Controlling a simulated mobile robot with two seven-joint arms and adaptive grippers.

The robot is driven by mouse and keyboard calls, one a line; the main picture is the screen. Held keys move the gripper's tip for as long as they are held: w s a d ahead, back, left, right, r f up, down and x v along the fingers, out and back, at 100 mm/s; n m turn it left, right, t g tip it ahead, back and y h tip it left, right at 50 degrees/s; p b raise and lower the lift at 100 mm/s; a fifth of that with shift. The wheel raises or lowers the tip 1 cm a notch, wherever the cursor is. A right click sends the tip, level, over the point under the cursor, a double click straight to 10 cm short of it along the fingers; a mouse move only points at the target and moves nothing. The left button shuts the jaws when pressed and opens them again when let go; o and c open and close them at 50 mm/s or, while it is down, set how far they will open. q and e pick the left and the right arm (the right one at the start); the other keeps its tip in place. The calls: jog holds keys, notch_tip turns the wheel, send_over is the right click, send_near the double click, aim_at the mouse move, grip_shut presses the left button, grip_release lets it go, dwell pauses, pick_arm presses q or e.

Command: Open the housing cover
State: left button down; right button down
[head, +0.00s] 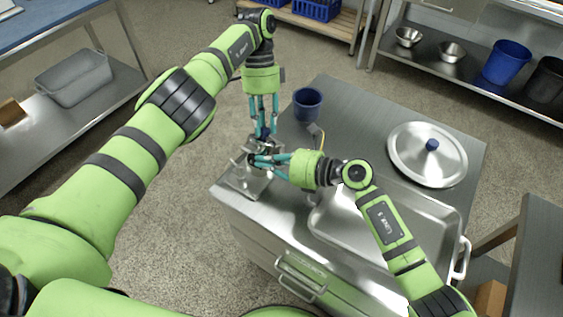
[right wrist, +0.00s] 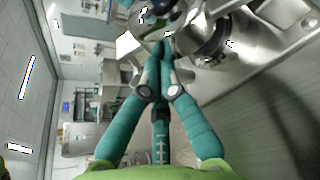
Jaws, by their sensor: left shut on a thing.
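The colloid mill (head: 250,182), a small shiny metal machine, stands at the near left corner of the steel table. Its top part is largely hidden by my grippers, so I cannot make out the housing cover's position. My left gripper (head: 263,130) points down over the mill, its fingers shut on a dark blue knob-like part at the top. My right gripper (head: 252,160) reaches in from the right, with its fingertips against or just beside the mill. In the right wrist view its fingers (right wrist: 163,52) draw close together; whether they grip anything is unclear. Metal mill parts (right wrist: 210,42) show beside them.
A blue cup (head: 307,103) stands close behind the mill. A round steel lid with a blue knob (head: 427,154) and a large steel tray (head: 340,232) lie to the right on the table (head: 350,105). The floor left of the table is clear.

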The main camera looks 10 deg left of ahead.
jog(key=shift+a+f, duration=0.15)
jog(key=shift+a, duration=0.2)
jog(key=shift+w+d+r+m, duration=0.2)
jog(key=shift+w+r+m, duration=0.1)
jog(key=shift+w+r, duration=0.35)
pick_arm(q)
jog(key=c, duration=1)
grip_release()
pick_arm(e)
jog(key=shift+r, duration=0.15)
jog(key=shift+s, duration=0.1)
